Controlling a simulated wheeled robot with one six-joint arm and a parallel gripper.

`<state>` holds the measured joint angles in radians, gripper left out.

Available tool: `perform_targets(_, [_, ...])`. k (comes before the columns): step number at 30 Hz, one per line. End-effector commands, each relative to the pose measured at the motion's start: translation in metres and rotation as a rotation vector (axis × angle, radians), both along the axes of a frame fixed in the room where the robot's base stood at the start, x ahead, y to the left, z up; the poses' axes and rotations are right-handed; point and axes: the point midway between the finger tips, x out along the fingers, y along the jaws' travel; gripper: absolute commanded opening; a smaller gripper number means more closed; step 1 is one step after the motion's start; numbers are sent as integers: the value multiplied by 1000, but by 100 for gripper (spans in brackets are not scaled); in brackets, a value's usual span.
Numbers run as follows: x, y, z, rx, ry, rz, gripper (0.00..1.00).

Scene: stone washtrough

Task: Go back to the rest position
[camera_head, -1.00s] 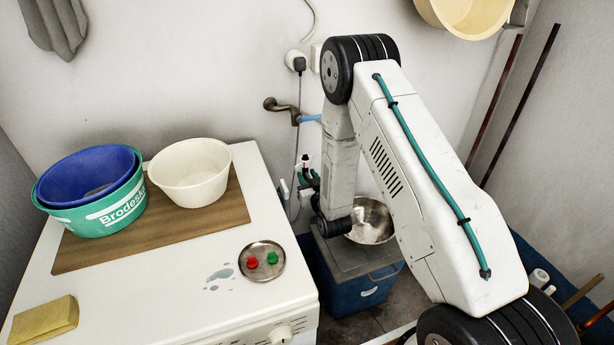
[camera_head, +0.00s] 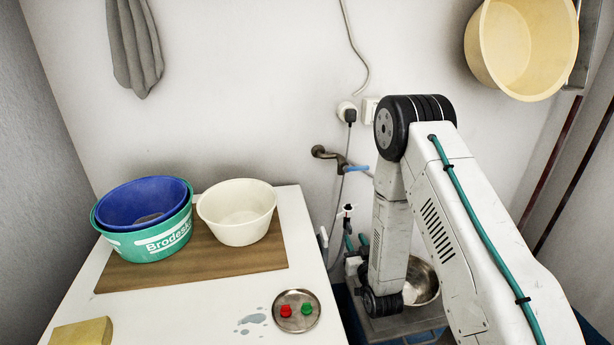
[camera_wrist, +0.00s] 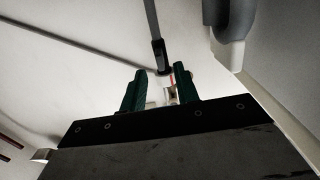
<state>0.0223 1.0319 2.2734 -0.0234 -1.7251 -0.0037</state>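My gripper (camera_head: 356,241) is low by the back wall, right of the white worktop, with its green fingers pointing up. My white arm bends over at a black joint above it. In the wrist view my gripper (camera_wrist: 160,72) shows two dark green fingers standing apart, so it is open. A small white and red fitting (camera_head: 347,212) shows just above the fingers in the head view. It also appears behind the finger gap in the wrist view (camera_wrist: 171,82); I see no grip on it.
A blue bowl (camera_head: 140,200) in a green tub (camera_head: 160,241) and a cream bowl (camera_head: 238,215) stand on a brown board (camera_head: 215,264). A metal dish (camera_head: 297,323) lies in front. A tap (camera_head: 325,153) juts from the wall near my arm. A metal bowl (camera_head: 420,282) is behind it.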

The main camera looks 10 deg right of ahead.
Motion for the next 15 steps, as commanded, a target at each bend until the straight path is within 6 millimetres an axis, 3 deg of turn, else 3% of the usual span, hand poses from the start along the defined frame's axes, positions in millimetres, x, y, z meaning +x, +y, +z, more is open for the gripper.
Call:
perform_targets(4, [-2,0,-28,0,135,0,31])
perform_targets(9, [-30,0,-89,1,506,-1,31])
perform_targets(12, [-46,0,-97,0,708,-2,31])
perform_targets(15, [-63,0,-87,0,888,-3,31])
